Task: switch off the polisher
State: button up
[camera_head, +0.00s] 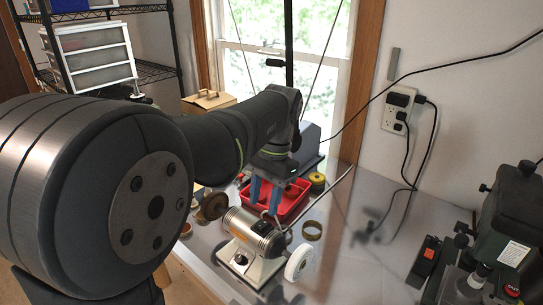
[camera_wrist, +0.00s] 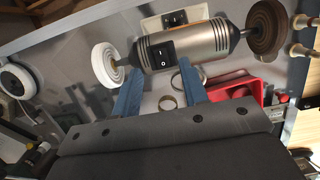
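The bench polisher (camera_head: 248,231) stands on the grey bench on a cream base, with a silver motor, a white wheel on the right and a brown wheel on the left. A dark control shows low on its base in the head view. In the wrist view, the polisher (camera_wrist: 205,44) carries a black rocker switch (camera_wrist: 165,51) on the motor, and another black switch (camera_wrist: 174,18) shows on the base. My gripper (camera_head: 264,198) points down just behind and above the motor, blue fingers apart and empty. In the wrist view, my gripper (camera_wrist: 158,88) has its fingertips close to the motor; contact is unclear.
A red tray (camera_head: 299,205) lies behind the polisher, near a stack of yellow-rimmed discs (camera_head: 317,182). A wall outlet (camera_head: 398,107) has cords hanging. A dark green machine (camera_head: 515,225) stands far right. Bench between is clear.

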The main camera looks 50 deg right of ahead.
aim_at(259, 226)
jog(key=v, duration=1.2)
jog(key=shift+r, duration=0.3)
jog(key=x, duration=1.7)
jog(key=shift+f, duration=0.2)
